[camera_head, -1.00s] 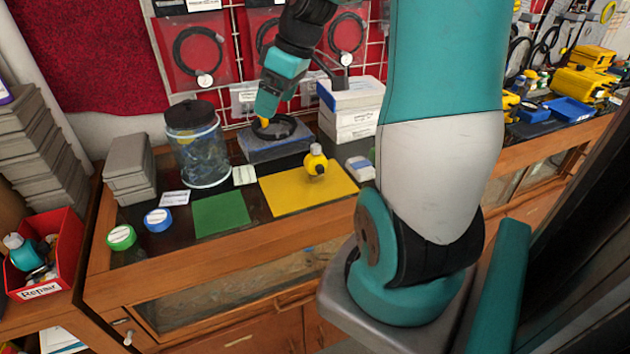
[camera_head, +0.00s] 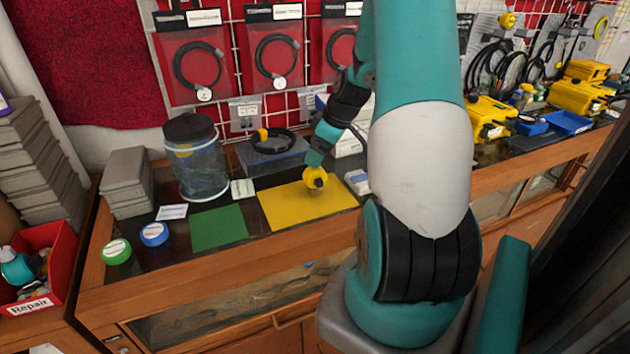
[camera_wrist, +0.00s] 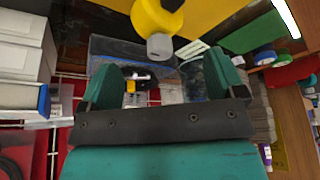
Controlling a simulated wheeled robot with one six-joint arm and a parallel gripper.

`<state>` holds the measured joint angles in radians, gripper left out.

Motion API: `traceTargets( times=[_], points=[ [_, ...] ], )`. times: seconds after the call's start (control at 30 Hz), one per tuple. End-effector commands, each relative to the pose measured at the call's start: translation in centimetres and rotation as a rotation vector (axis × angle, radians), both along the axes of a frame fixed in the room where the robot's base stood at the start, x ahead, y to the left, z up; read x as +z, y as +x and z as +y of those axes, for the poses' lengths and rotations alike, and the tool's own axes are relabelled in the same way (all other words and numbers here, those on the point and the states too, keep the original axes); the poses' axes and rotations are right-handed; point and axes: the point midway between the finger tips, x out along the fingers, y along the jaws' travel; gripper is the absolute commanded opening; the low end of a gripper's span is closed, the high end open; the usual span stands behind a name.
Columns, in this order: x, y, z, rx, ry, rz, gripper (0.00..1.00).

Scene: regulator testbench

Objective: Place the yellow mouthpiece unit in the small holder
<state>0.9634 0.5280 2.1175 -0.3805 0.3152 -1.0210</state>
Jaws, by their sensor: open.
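The yellow mouthpiece unit (camera_head: 315,180) is round with a dark centre and stands on the yellow mat (camera_head: 290,213). In the wrist view the unit (camera_wrist: 157,17) shows a grey mouthpiece pointing toward my gripper. My gripper (camera_head: 318,158) is just above the unit in the head view and partly hides its top. In the wrist view my gripper (camera_wrist: 163,62) is open and empty, its jaws wide apart, with the unit just beyond the fingertips. A low grey-blue block (camera_head: 268,158) behind the mat bears a black ring with a small yellow piece. I cannot tell whether it is the small holder.
A clear jar with a black lid (camera_head: 197,165) stands left of the block. A green mat (camera_head: 218,228), blue tape (camera_head: 153,234) and green tape (camera_head: 117,251) lie left. White boxes (camera_head: 347,142) stand behind my arm. Bagged hoses hang on the wall grid.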

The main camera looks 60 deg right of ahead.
Motion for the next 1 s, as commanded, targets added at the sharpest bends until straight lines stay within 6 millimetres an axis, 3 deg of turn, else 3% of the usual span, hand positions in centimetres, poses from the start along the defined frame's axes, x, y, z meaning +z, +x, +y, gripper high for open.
traceTargets(
  times=[0.23, 0.5, 0.77, 0.8, 1.0],
  points=[
    [-1.6, 0.8, 0.1, 0.000, 0.002, 0.002, 0.89],
    [-5.0, 2.2, 0.2, -0.001, 0.001, 0.002, 0.89],
    [-5.4, 2.4, 0.2, -0.001, -0.002, 0.000, 0.89],
    [-5.4, 2.4, 0.2, -0.001, -0.002, 0.000, 0.86],
    [-5.4, 2.4, 0.2, -0.002, -0.001, 0.000, 0.40]
  ],
)
